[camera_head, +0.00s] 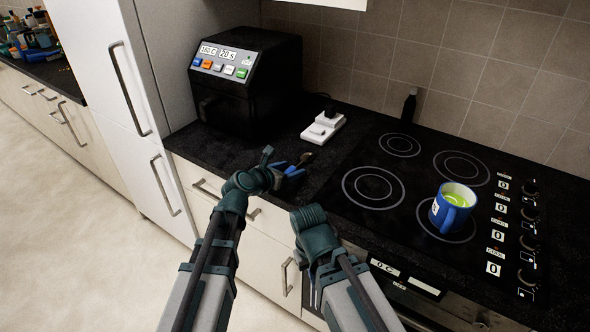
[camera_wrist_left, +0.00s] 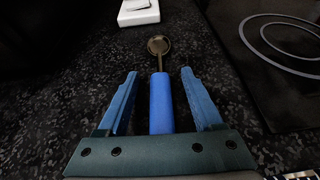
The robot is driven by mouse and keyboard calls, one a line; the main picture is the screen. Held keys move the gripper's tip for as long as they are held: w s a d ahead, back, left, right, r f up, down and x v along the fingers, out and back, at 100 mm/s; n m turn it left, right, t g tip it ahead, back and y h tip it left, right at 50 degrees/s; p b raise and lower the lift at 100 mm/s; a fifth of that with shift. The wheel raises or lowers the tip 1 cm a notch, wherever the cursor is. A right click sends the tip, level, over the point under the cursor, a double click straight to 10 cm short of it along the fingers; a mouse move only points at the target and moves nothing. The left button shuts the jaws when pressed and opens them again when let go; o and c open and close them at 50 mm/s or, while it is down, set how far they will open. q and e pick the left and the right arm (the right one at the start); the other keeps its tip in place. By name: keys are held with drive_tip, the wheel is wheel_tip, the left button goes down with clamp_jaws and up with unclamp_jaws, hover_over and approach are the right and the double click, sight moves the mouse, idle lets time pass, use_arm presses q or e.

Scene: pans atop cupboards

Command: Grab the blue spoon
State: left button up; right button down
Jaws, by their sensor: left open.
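The blue spoon lies on the black countertop. In the left wrist view its blue handle (camera_wrist_left: 161,105) runs between my fingers, and its dark metal bowl points away from me. In the head view its bowl (camera_head: 304,158) shows just past my left gripper (camera_head: 288,170). My left gripper (camera_wrist_left: 160,98) is open, with one blue finger on each side of the handle and a visible gap on both sides. My right arm (camera_head: 318,240) is low in front of the counter edge, and its fingers are not clear.
A white device (camera_head: 324,127) lies behind the spoon. A black appliance (camera_head: 246,80) with coloured buttons stands at the back left. To the right is a cooktop (camera_head: 405,165) with a blue mug (camera_head: 450,208) on it.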

use_arm(q)
clamp_jaws()
drive_tip(key=shift+r, duration=0.15)
use_arm(e)
drive_tip(key=shift+r, duration=0.15)
